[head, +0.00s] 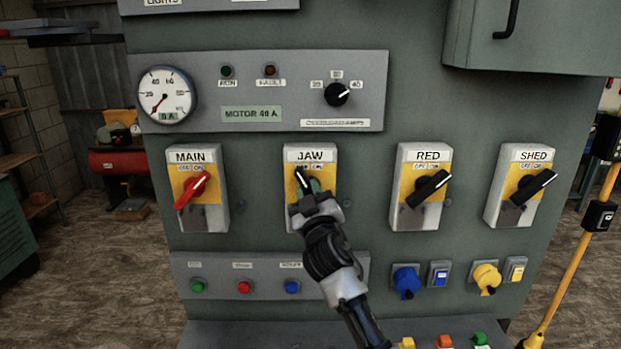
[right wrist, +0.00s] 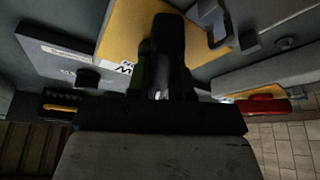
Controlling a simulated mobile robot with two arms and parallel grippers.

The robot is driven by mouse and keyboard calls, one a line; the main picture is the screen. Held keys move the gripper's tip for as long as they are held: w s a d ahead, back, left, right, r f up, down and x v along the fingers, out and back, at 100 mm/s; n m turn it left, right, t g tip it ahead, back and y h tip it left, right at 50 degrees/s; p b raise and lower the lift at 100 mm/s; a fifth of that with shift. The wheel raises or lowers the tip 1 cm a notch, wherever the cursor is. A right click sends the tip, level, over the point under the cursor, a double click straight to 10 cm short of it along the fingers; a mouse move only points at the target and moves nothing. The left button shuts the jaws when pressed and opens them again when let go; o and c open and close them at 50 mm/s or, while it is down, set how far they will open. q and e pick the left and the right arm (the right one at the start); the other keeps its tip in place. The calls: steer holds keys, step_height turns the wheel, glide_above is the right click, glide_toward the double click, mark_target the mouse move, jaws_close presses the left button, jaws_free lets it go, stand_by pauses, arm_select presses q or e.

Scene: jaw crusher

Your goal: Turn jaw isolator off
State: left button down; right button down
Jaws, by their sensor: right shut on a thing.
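The jaw isolator (head: 328,153) is a grey box with a yellow plate, labelled JAW, second from the left on the green cabinet. My right gripper (head: 307,187) reaches up from below and is shut on its dark handle (head: 302,177). The handle's visible tip points up and slightly left, toward the left-hand label; the rest is hidden by the gripper. In the right wrist view, the dark fingers (right wrist: 162,75) stand against the yellow plate (right wrist: 120,30), and their grip on the handle is too dark to make out. My left gripper is not in view.
The red-handled MAIN isolator (head: 193,190) is to the left; the RED (head: 428,188) and SHED (head: 533,186) isolators are to the right. Above is a meter panel (head: 206,113); below are push buttons (head: 244,287) and blue and yellow sockets (head: 406,281). A cabinet box (head: 545,40) juts out upper right.

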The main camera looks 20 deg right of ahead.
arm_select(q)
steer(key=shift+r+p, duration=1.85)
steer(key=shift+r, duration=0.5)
arm_select(e)
steer(key=shift+r+n+g+y, duration=0.2)
steer(key=shift+n+y, duration=0.3)
steer(key=shift+n, duration=0.6)
steer(key=shift+r+n+g+y, duration=0.15)
steer(key=shift+n+y, duration=0.35)
steer(key=shift+n, duration=0.6)
steer(key=shift+f, duration=0.1)
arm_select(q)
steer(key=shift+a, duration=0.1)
arm_select(e)
steer(key=c, duration=1)
jaws_free()
steer(key=shift+w+f, duration=0.1)
steer(key=shift+f, duration=0.05)
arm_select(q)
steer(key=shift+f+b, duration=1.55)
arm_select(e)
steer(key=v, duration=1.1)
